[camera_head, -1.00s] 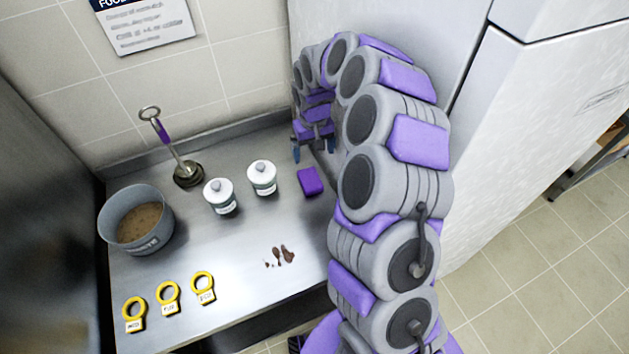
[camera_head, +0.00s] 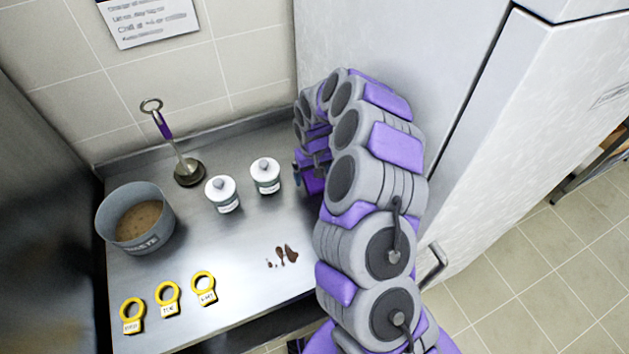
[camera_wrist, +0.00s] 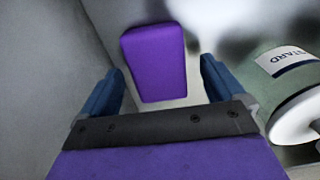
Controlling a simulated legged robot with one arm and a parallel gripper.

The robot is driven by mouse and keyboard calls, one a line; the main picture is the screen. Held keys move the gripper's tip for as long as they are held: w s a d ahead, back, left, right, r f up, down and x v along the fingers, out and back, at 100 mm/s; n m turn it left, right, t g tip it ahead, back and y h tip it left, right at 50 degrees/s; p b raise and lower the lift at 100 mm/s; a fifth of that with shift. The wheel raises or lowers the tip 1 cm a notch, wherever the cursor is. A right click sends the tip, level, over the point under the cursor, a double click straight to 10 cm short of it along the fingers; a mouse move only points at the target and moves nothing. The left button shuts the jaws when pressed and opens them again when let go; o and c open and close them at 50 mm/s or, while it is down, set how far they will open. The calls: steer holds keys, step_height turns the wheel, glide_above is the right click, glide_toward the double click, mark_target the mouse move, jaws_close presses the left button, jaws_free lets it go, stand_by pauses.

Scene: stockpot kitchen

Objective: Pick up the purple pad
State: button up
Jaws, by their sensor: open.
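The purple pad (camera_wrist: 157,62) lies on the steel counter in the wrist view, a small block with rounded corners. My gripper (camera_wrist: 162,78) is open, with one blue finger on each side of the pad's near end. The pad's far part extends beyond the fingertips. No contact between fingers and pad shows. In the head view my gripper (camera_head: 305,172) is low over the counter near the back right. There the pad (camera_head: 313,183) is mostly hidden behind my gripper and arm.
A white-lidded container (camera_wrist: 296,100) stands close right of my gripper in the wrist view. Two such jars (camera_head: 222,195) show in the head view. A pot of brown contents (camera_head: 137,222), a ladle-like tool (camera_head: 187,170), yellow ring tags (camera_head: 168,299) and brown spots (camera_head: 283,256) are further off.

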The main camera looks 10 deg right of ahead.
steer(key=shift+a, duration=0.4)
steer(key=shift+d, duration=0.6)
steer(key=c, duration=0.4)
steer(key=shift+d, duration=0.25)
steer(key=c, duration=0.3)
steer(key=shift+a, duration=0.3)
steer(key=c, duration=0.3)
steer(key=shift+a, duration=0.4)
steer(key=shift+c, duration=0.6)
steer(key=shift+d+r, duration=0.3)
steer(key=shift+r, duration=0.1)
step_height(320, 180, up, 9)
steer(key=p, duration=0.2)
